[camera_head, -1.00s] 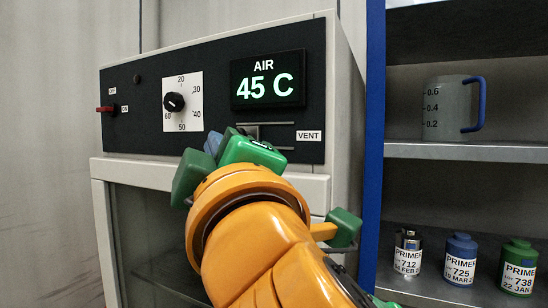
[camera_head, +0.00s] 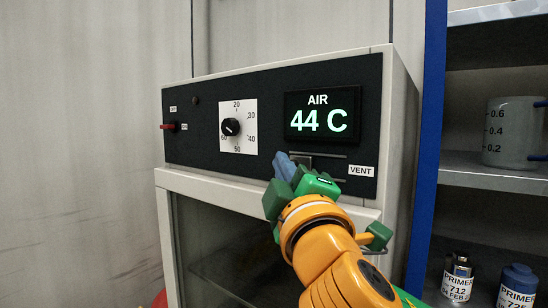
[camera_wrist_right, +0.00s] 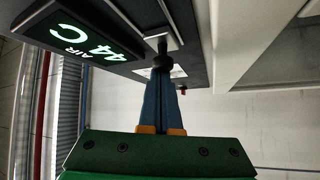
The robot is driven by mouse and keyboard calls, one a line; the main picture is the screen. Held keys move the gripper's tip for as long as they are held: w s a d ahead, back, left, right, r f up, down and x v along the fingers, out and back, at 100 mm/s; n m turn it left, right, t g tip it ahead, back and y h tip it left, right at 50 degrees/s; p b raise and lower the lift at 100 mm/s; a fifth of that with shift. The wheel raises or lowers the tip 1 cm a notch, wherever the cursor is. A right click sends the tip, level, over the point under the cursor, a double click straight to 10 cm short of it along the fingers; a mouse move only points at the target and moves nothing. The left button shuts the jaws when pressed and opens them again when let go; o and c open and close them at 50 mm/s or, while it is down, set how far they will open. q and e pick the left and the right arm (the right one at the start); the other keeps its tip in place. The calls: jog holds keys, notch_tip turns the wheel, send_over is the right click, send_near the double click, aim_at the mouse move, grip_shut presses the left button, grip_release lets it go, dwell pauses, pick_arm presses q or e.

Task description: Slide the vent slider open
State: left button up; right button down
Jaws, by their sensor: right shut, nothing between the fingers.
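In the right wrist view the two blue fingers (camera_wrist_right: 161,92) are together and empty. A dark knob-like shape (camera_wrist_right: 162,58) shows just past their tips. I cannot tell whether the fingers touch the slider. My left gripper is not in view.
The oven panel has a display (camera_head: 321,117) reading 44 C, a dial (camera_head: 231,127) and a red switch (camera_head: 172,126). A blue-edged shelf on the right holds a measuring jug (camera_head: 512,132) and primer cans (camera_head: 458,278). The wall left of the oven is clear.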

jog(key=shift+w+a, duration=0.1)
jog(key=shift+w, duration=0.05)
jog(key=s+d+b, duration=0.1)
jog(key=d, duration=0.1)
jog(key=s+d+b, duration=0.2)
jog(key=shift+s+d, duration=0.2)
jog(key=shift+s, duration=0.1)
